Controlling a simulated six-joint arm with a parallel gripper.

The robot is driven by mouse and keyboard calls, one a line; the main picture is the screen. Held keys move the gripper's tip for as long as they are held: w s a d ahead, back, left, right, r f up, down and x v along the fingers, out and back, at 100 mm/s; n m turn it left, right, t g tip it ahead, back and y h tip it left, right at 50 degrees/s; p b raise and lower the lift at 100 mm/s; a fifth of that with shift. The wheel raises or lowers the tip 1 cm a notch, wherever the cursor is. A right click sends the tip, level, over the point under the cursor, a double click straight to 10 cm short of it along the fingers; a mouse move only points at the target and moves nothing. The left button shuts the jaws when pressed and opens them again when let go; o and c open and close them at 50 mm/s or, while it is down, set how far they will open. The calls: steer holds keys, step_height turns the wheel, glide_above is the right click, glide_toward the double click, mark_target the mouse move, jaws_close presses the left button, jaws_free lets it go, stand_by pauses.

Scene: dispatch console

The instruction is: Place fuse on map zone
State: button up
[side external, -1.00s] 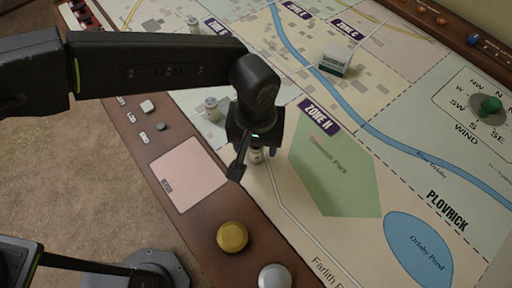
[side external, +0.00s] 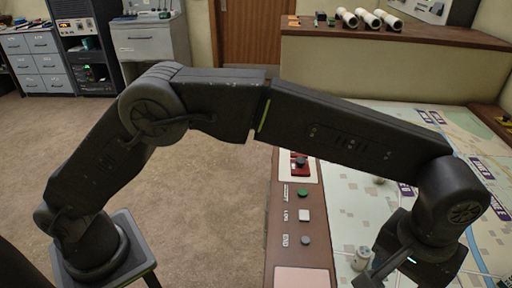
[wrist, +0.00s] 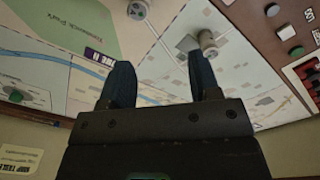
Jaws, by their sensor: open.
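Small pale cylinders stand on the printed map (side external: 345,215); I cannot tell which is the fuse. In the wrist view, one cylinder (wrist: 138,9) is at the top edge and another (wrist: 206,42) is near the right fingertip. In the side view, one (side external: 362,258) stands left of my gripper (side external: 385,282), and a smaller one (side external: 379,181) shows just under my forearm. In the wrist view, my gripper (wrist: 158,72) is open, with bare map between its dark fingers. A purple zone label (wrist: 101,58) lies beyond the left finger, beside the green park area (wrist: 70,28).
A brown console edge (side external: 285,215) with buttons runs left of the map, with a pink pad (side external: 302,279) at the bottom. A red switch panel (wrist: 303,75) is at the wrist view's right. A back shelf (side external: 400,45) carries white rolls (side external: 370,19).

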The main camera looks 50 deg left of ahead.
steer(key=a+r+t, duration=0.1)
steer(key=a+r, duration=0.3)
steer(key=a, duration=0.3)
steer(key=a+r+t+h, duration=0.1)
steer(key=a+r, duration=0.3)
steer(key=a, duration=0.4)
steer(key=a+r, duration=0.4)
steer(key=a, duration=0.3)
steer(key=s+a+f+t+y, duration=0.1)
steer(key=s+a+f+t, duration=0.2)
steer(key=s+a, duration=1.1)
steer(key=shift+s+a+f, duration=0.35)
steer(key=shift+a+f, duration=0.05)
steer(key=shift+a, duration=0.8)
